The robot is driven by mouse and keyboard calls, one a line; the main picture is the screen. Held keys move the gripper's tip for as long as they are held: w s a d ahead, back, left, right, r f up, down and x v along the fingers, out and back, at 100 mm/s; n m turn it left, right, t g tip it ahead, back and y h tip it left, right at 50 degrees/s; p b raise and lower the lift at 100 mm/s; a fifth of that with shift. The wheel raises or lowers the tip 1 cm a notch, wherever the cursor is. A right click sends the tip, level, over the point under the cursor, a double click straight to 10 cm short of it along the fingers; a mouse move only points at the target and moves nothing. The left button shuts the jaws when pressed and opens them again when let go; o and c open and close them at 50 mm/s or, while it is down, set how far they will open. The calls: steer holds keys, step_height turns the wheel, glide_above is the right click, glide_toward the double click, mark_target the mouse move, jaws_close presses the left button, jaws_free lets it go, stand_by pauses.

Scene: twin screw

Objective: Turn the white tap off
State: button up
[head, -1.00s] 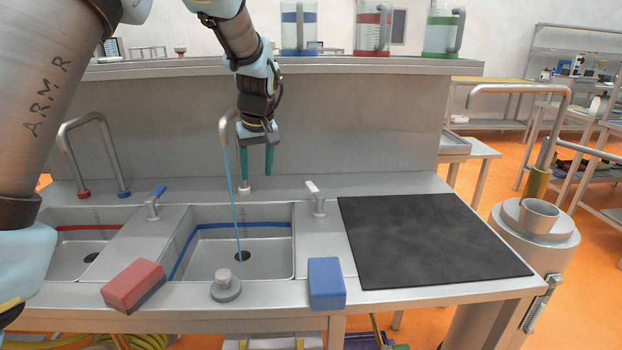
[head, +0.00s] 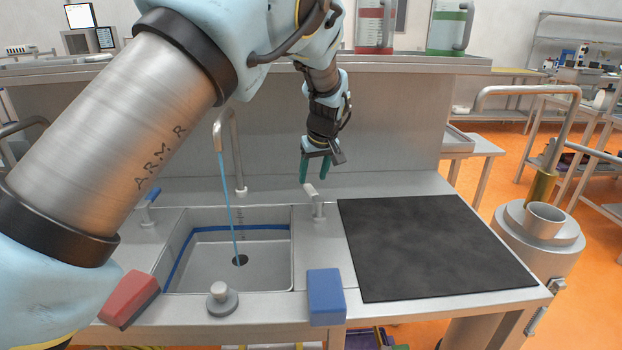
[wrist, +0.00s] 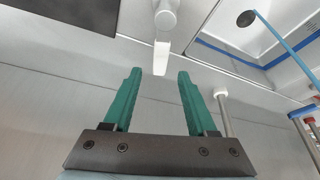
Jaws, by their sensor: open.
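The white tap (head: 316,203) stands on the counter between the sink and the black mat. In the wrist view, its white lever (wrist: 161,58) points toward the space between my fingertips. My gripper (head: 316,175) is open and empty, just above and behind the tap. In the wrist view, the green fingers (wrist: 158,75) are spread, with the lever's end between the tips; I cannot tell whether they touch. A blue stream of water (head: 228,205) runs from the curved spout (head: 236,150) into the sink (head: 190,280).
A blue-handled tap (head: 150,207) is left of the sink. A red block (head: 130,298), a grey stopper (head: 221,299) and a blue block (head: 325,297) sit along the front edge. The black mat (head: 430,245) is bare. A tall back panel (head: 400,130) stands behind the counter.

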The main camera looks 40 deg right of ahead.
mark_target(310, 188)
steer(key=shift+p+x, duration=0.5)
steer(key=shift+x, duration=1.55)
steer(key=shift+c, duration=0.2)
jaws_close()
